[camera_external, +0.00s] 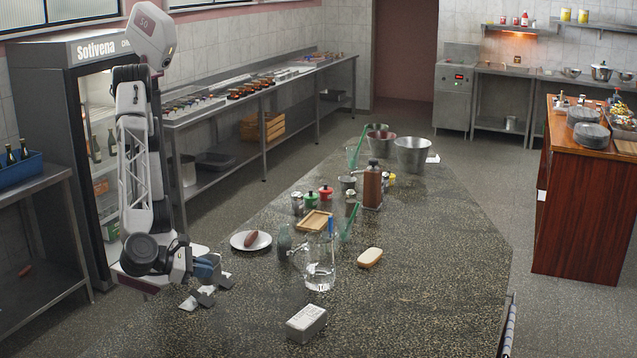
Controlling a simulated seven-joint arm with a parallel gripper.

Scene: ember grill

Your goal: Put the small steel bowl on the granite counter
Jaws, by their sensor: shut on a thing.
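The granite counter (255,312) fills the middle and front. My gripper (210,291) is low over its left front edge, fingers pointing down. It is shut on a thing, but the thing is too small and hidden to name. I cannot tell for sure which vessel is the small steel bowl. A small steel vessel (347,183) stands mid-counter, well to the right of and beyond my gripper. Larger steel bowls stand at the far end, one big and bright (412,155), one reddish inside (381,144).
A bottle (373,186) and jars stand beyond. Bare counter lies at front left and along the right side.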

